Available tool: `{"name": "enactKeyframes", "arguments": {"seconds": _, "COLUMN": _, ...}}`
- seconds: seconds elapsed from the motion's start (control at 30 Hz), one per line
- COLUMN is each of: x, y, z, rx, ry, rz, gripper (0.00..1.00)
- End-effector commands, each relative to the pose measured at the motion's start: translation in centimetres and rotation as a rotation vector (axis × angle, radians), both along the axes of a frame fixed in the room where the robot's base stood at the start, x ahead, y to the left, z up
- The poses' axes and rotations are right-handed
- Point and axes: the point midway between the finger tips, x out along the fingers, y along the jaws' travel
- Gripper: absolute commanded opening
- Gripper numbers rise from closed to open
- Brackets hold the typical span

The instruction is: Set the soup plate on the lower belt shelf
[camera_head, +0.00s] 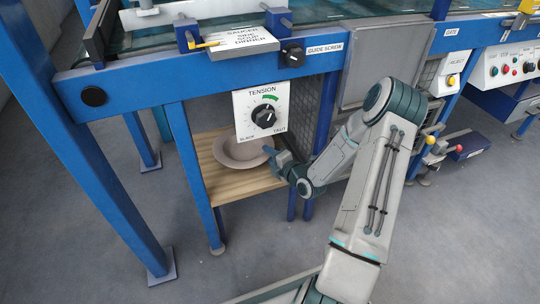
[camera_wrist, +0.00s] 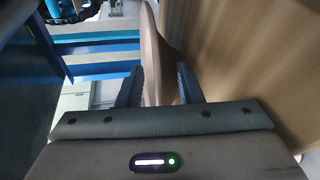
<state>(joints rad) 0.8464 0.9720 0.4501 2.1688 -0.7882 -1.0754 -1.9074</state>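The soup plate (camera_head: 240,150) is a pale pinkish-beige dish with a wide rim. In the head view it lies on a wooden shelf (camera_head: 237,190) under the blue frame; the tension dial panel hides part of its back. My gripper (camera_head: 281,158) reaches in from the right at the plate's right rim. In the wrist view the plate (camera_wrist: 160,60) shows nearly edge-on between my two fingers (camera_wrist: 160,85), one on each side of its rim. The fingers stand apart with a gap wider than the rim; contact is hard to make out.
The tension dial panel (camera_head: 262,112) hangs just above the plate. Blue legs (camera_head: 190,165) stand left of the shelf, and a mesh panel (camera_head: 301,104) is behind my forearm. The blue beam (camera_head: 200,80) runs above. The grey floor in front is clear.

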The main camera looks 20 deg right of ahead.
Motion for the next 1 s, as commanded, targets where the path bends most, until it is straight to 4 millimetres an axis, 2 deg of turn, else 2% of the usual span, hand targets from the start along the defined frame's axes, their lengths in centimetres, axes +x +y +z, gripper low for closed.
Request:
{"name": "enactKeyframes", "arguments": {"seconds": 0.2, "x": 0.0, "y": -0.1, "z": 0.4, "rx": -0.001, "ry": -0.001, "rz": -0.001, "gripper": 0.33}}
{"name": "enactKeyframes", "arguments": {"seconds": 0.27, "x": -0.6, "y": -0.2, "z": 0.5, "rx": -0.001, "ry": 0.002, "rz": -0.001, "gripper": 0.33}}
{"name": "enactKeyframes", "arguments": {"seconds": 0.37, "x": -2.1, "y": -0.6, "z": 0.9, "rx": -0.001, "ry": 0.002, "rz": -0.001, "gripper": 0.33}}
{"name": "enactKeyframes", "arguments": {"seconds": 0.7, "x": -8.9, "y": -2.5, "z": 2.3, "rx": 0.001, "ry": 0.002, "rz": -0.003, "gripper": 0.33}}
{"name": "enactKeyframes", "arguments": {"seconds": 0.9, "x": -11.0, "y": -3.1, "z": 2.5, "rx": 0.000, "ry": 0.003, "rz": -0.001, "gripper": 0.33}}
{"name": "enactKeyframes", "arguments": {"seconds": 1.0, "x": -11.1, "y": -3.1, "z": 2.6, "rx": 0.000, "ry": 0.028, "rz": 0.001, "gripper": 0.33}}
